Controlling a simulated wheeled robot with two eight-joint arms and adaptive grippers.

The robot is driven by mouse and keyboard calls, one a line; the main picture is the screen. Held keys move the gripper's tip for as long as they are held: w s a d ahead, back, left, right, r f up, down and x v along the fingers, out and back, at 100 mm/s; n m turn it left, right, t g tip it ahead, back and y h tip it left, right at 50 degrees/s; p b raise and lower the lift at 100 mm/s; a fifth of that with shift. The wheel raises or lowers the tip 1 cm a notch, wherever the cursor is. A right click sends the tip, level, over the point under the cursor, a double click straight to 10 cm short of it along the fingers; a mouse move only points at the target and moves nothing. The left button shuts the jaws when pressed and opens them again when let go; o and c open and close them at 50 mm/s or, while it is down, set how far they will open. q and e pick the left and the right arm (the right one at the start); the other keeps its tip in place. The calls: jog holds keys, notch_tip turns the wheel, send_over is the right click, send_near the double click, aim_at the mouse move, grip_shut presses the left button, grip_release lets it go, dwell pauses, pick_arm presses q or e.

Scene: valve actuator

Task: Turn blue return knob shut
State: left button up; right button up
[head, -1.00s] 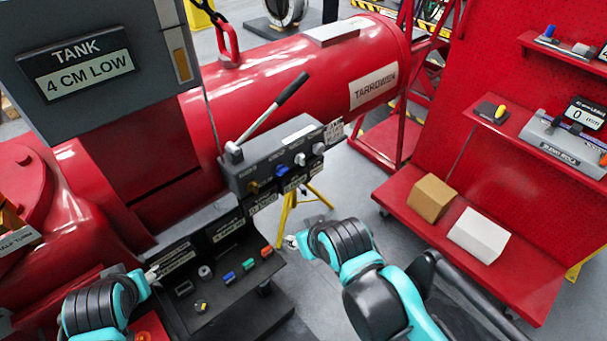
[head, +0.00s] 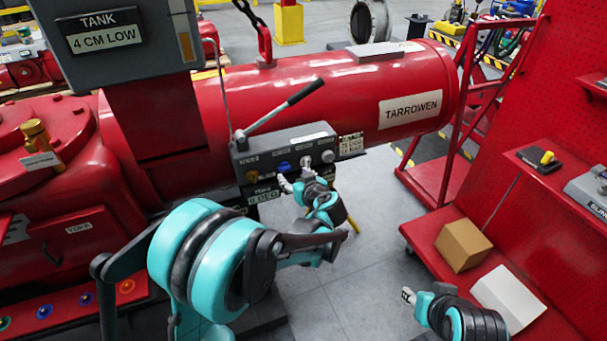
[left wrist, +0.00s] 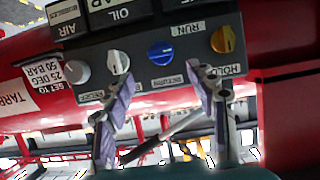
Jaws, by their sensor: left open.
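The blue knob (head: 284,167) sits on the front of the dark grey valve panel (head: 240,163), between a brass knob (head: 252,176) and a white knob (head: 306,162). My left gripper (head: 291,186) is just in front of the panel, close below the blue knob. In the left wrist view the blue knob (left wrist: 161,53) shows beyond and between the two spread fingers of the left gripper (left wrist: 165,80); the fingers appear apart from it. That gripper is open and empty. My right gripper (head: 407,295) is low at the right, away from the panel; its fingers are too small to judge.
A long lever (head: 280,105) rises from the panel's top left. A grey knob (left wrist: 76,71) is at the panel's other end. The red tank (head: 350,90) lies behind. A red shelf (head: 430,230) with a brown box (head: 462,244) and a white box (head: 508,298) is at right.

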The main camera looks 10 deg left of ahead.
aim_at(285, 168)
pick_arm(q)
jog(key=b+x, duration=0.2)
jog(key=x, duration=0.5)
jog(key=shift+s+a, duration=0.1)
jog(key=c, duration=1.2)
